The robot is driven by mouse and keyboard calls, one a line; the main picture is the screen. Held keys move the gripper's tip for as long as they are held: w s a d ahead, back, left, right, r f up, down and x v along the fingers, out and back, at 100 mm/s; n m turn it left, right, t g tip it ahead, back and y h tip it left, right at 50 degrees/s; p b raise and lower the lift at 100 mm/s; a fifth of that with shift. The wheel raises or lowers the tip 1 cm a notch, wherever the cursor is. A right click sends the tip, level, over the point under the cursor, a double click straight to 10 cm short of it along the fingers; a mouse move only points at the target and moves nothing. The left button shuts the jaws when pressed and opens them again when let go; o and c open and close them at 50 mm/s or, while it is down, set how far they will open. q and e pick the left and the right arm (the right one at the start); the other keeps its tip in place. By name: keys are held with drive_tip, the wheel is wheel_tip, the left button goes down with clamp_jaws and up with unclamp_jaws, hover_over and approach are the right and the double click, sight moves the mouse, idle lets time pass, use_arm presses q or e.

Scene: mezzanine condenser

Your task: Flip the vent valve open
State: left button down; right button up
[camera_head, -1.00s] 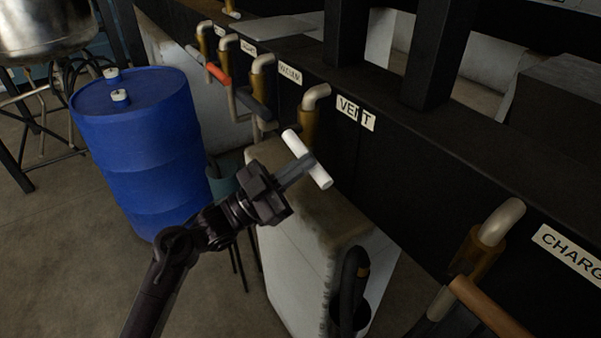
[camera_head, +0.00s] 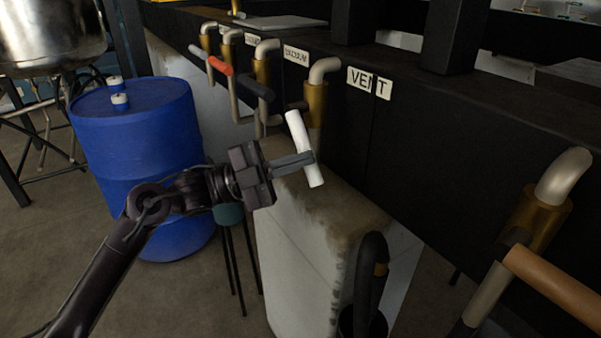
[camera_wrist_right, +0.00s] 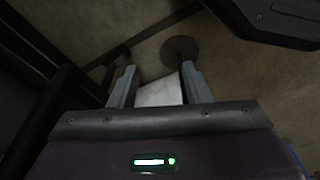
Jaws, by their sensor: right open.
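The vent valve (camera_head: 316,101) has a brass body and a pale elbow pipe, beside the VENT label in the head view. Its white bar handle (camera_head: 296,126) stands nearly upright, leaning a little, in front of the brass body. My left gripper (camera_head: 303,161) reaches it from the left, with its grey fingers across the middle of the bar. They appear shut on it; the far finger is hidden. My right gripper (camera_wrist_right: 160,88) is open in the right wrist view. A pale surface shows between its fingers; I cannot tell whether it is near them.
Similar valves with red and dark handles stand farther left along the black beam (camera_head: 440,135). An orange-handled valve (camera_head: 548,205) is at the near right. A blue drum (camera_head: 140,140) stands at left. A pale box (camera_head: 300,245) and black hose (camera_head: 370,265) are below.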

use_arm(q)
drive_tip(key=shift+w+a+f+m+g+y+b, duration=0.3)
drive_tip(key=shift+w+a+f+m+y+b, duration=0.25)
drive_tip(key=shift+m+b, duration=0.45)
drive_tip(key=shift+w+a+f+m+g+y+b, duration=0.3)
drive_tip(key=shift+w+a+m+y+b, duration=0.15)
drive_tip(key=shift+w+m+b, duration=0.5)
drive_tip(key=shift+w+a+f+m+g+y+b, duration=0.35)
drive_tip(key=shift+w+a+m+b, duration=0.2)
drive_tip(key=shift+m+b, duration=0.5)
use_arm(e)
drive_tip(key=w+a+r, duration=0.1)
drive_tip(key=a+r, duration=0.1)
drive_tip(key=r, duration=0.6)
drive_tip(key=w+a+r+n, duration=0.1)
drive_tip(key=r, duration=0.8)
drive_tip(key=shift+a+r, duration=0.25)
drive_tip(key=shift+a, duration=0.15)
use_arm(q)
drive_tip(key=shift+a, duration=0.1)
use_arm(e)
drive_tip(key=shift+w+a, duration=0.1)
drive_tip(key=shift+w, duration=0.05)
